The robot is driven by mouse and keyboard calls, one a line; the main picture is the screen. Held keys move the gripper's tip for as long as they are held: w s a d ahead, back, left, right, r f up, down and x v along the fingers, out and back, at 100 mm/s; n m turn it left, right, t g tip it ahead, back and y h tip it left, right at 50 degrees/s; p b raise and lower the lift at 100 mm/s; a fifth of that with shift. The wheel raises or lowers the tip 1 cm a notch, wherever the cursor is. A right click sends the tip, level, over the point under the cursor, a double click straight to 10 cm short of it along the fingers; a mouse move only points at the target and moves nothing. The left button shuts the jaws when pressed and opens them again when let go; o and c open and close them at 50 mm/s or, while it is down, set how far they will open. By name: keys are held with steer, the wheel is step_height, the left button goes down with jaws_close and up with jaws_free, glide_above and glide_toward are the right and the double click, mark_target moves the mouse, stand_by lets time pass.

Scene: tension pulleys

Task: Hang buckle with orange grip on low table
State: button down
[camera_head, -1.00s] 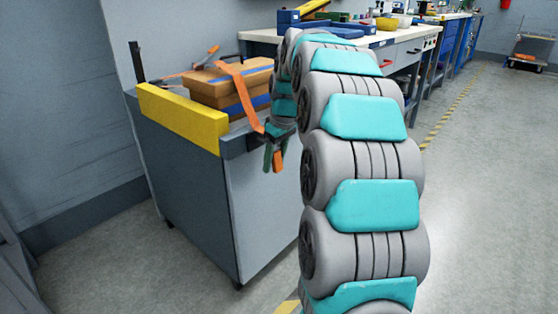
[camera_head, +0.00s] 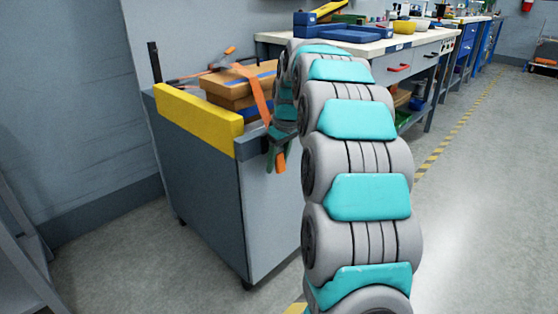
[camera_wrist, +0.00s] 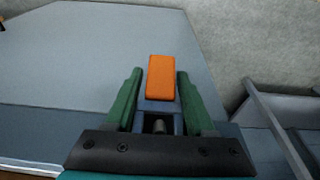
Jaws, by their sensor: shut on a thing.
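The buckle's orange grip (camera_wrist: 161,78) lies between the green fingers of my gripper (camera_wrist: 160,95) in the wrist view, with blue-grey metal of the buckle behind it. In the head view the orange grip (camera_head: 280,162) hangs below my gripper (camera_head: 274,150), close to the upper right corner of the low grey table (camera_head: 205,190). My gripper is shut on the buckle. An orange strap (camera_head: 262,97) runs from the boxes down towards the gripper. Whether the buckle touches the table edge is hidden by the gripper.
Cardboard boxes (camera_head: 226,90) sit on the low table behind a yellow edge bar (camera_head: 198,118). A dark post (camera_head: 153,62) rises at its far left corner. A long workbench (camera_head: 385,44) stands behind my arm. The floor at right is clear.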

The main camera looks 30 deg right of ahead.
stand_by(0.4)
steer(key=shift+c, duration=0.9)
jaws_free()
steer(key=shift+r, duration=0.1)
